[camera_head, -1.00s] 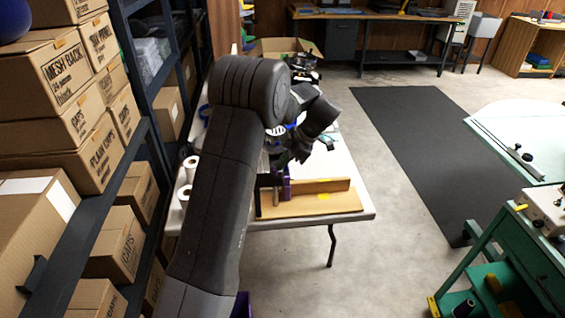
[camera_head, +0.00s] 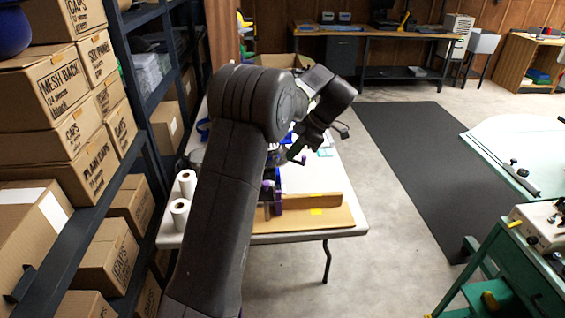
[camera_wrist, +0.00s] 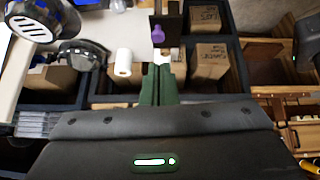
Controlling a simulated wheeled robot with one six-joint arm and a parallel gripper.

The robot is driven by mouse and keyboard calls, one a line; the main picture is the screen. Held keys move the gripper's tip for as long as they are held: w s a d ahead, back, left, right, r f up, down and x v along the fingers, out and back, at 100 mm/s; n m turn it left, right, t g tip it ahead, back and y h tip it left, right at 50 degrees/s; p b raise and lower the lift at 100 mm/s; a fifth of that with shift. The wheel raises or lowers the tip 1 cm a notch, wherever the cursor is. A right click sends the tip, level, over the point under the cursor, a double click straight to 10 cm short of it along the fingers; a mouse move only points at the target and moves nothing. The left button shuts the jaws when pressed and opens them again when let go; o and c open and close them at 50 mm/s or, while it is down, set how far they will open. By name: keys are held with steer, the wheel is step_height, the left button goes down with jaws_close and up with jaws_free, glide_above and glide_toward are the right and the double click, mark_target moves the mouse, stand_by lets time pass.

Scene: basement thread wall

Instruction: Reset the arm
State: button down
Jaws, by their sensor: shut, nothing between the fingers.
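My dark grey arm (camera_head: 220,190) rises through the middle of the head view and bends over the white table (camera_head: 338,200). My gripper (camera_head: 295,158) hangs at its end above the table, beyond the brown wooden tray (camera_head: 322,218), and is partly hard to make out against the clutter. In the wrist view my gripper (camera_wrist: 160,72) shows as two green fingers shut together with nothing between them. A purple object (camera_wrist: 157,35) lies beyond the fingertips.
White rolls (camera_head: 180,212) stand at the table's left edge. A shelf with labelled boxes (camera_head: 50,95) is close on the left. A green cart (camera_head: 490,270) stands at right. Floor (camera_head: 390,230) between table and cart is clear.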

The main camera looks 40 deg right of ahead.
steer(key=shift+v, duration=1)
steer(key=shift+s+f, duration=0.1)
steer(key=shift+f, duration=0.1)
